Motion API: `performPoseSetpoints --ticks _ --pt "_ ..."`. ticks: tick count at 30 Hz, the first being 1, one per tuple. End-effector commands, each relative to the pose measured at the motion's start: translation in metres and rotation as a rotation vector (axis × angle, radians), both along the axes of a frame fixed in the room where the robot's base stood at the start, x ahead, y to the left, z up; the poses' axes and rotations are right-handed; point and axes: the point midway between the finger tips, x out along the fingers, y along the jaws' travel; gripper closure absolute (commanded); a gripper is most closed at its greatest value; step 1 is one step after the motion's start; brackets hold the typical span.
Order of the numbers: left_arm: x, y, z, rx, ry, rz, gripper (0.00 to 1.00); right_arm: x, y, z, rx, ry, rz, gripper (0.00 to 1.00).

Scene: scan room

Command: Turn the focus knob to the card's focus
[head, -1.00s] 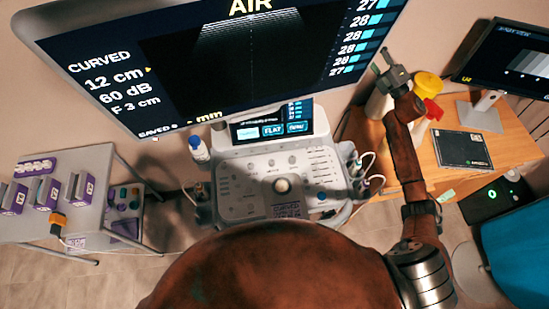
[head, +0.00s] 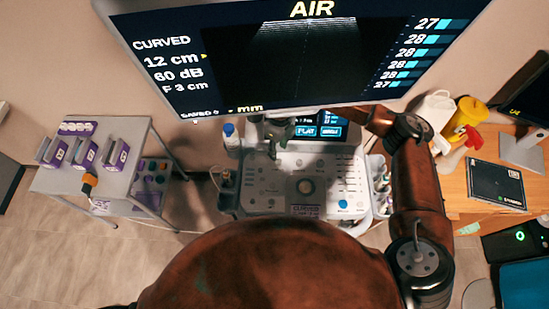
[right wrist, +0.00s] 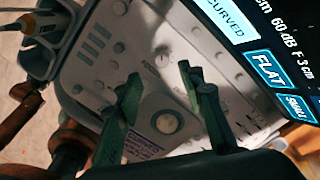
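The ultrasound console panel (head: 260,190) has several small knobs and a trackball (head: 305,186). I cannot read which knob is the focus knob. A pale card with purple print (head: 303,210), headed CURVED, lies at the panel's front; its smaller print is unreadable. The big monitor (head: 180,50) reads CURVED, 12 cm, 60 dB, F 3 cm. My right gripper (head: 272,143) is over the panel's back left part, by the small touch screen. In the right wrist view its dark green fingers (right wrist: 163,100) are apart and empty, with panel knobs (right wrist: 162,55) beyond them. My left gripper is out of view.
The touch screen (head: 318,131) stands close behind my right gripper. A blue-capped bottle (head: 230,138) is at the console's left corner. Probes sit in holders on its right side (head: 380,185). A grey cart (head: 125,180) stands left; a wooden desk (head: 456,185) stands right.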

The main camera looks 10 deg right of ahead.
Motion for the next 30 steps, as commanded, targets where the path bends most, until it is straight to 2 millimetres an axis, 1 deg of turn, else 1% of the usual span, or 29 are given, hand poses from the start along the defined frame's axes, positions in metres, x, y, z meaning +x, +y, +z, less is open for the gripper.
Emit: performPoseSetpoints --ticks 2,5,12,16,21,27,28,30 --pt "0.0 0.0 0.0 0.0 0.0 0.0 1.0 0.0 -0.004 -0.006 -0.022 -0.005 0.001 0.64" --pt "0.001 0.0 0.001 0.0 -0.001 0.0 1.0 0.0 -0.004 -0.019 -0.023 -0.003 0.001 0.64" --pt "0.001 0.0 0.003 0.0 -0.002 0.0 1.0 0.0 -0.003 -0.057 -0.021 -0.003 0.001 0.64" --pt "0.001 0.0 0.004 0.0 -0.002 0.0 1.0 0.0 -0.002 -0.07 -0.018 -0.004 0.002 0.64" --pt "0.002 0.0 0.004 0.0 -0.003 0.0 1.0 0.0 -0.002 -0.078 -0.018 -0.006 0.003 0.64" --pt "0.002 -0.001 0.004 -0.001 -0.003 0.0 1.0 0.0 -0.002 -0.078 -0.018 -0.006 0.003 0.64" --pt "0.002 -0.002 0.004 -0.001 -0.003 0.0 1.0 0.0 -0.002 -0.078 -0.017 -0.006 0.003 0.65" --pt "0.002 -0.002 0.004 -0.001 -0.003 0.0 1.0 0.0 -0.002 -0.078 -0.017 -0.006 0.003 0.7"
